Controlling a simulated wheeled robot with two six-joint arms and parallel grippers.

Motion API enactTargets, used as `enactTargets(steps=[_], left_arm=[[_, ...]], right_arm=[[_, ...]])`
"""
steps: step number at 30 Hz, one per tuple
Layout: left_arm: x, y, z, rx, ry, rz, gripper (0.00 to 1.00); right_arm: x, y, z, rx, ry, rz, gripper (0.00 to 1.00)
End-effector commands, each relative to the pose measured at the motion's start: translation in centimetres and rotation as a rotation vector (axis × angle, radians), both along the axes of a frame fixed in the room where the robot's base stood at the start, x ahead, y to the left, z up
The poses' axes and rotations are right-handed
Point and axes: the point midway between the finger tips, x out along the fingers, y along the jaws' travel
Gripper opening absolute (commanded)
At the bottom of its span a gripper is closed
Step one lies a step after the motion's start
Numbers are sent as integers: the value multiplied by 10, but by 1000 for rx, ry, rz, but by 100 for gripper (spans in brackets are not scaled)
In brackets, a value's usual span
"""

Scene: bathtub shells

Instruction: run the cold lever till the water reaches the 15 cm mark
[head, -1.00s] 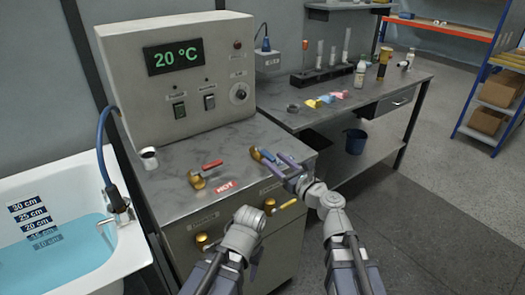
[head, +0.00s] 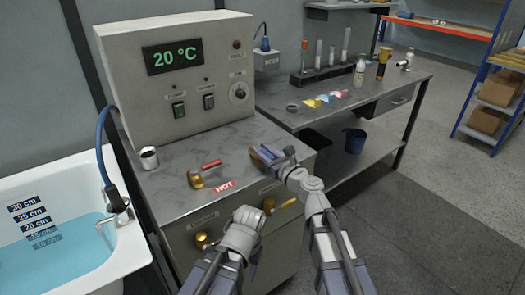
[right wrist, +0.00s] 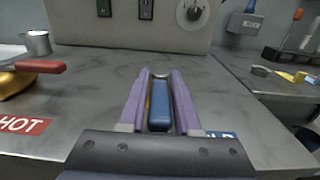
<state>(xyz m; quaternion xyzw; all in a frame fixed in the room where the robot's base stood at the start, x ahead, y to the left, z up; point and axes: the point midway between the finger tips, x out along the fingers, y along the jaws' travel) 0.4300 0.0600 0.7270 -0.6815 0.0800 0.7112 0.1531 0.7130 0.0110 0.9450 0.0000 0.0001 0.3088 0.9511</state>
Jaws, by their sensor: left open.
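The cold lever has a blue handle, seen in the right wrist view (right wrist: 159,103), over a partly covered blue label (right wrist: 222,135). My right gripper (head: 264,154) has its two fingers along both sides of this handle, close against it. Its brass base is mostly hidden. The red hot lever (head: 207,174) stands to its left by the HOT label (head: 224,186). The tub (head: 136,238) holds blue water (head: 70,257). The 20 cm mark (head: 35,223) shows clear of the water; the 15 cm mark (head: 41,233) looks tinted, at or under the surface. My left gripper (head: 247,213) is open and empty before the cabinet front.
A control box (head: 180,80) reading 20 °C stands behind the levers. A metal cup (head: 149,157) sits at the counter's left. A side bench (head: 345,115) with small items stands right.

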Motion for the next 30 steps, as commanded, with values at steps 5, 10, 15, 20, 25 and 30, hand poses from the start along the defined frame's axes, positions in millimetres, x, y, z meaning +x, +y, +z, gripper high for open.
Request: enactTargets(steps=[5, 10, 15, 20, 25, 30], left_arm=[[0, 0, 0, 0, 0, 0, 50], [0, 0, 0, 0, 0, 0, 50], [0, 0, 0, 0, 0, 0, 50], [0, 0, 0, 0, 0, 0, 50], [0, 0, 0, 0, 0, 0, 50], [0, 0, 0, 0, 0, 0, 50]], right_arm=[[0, 0, 0, 0, 0, 0, 10], [0, 0, 0, 0, 0, 0, 0], [0, 0, 0, 0, 0, 0, 0], [0, 0, 0, 0, 0, 0, 0], [0, 0, 0, 0, 0, 0, 0], [0, 0, 0, 0, 0, 0, 0]])
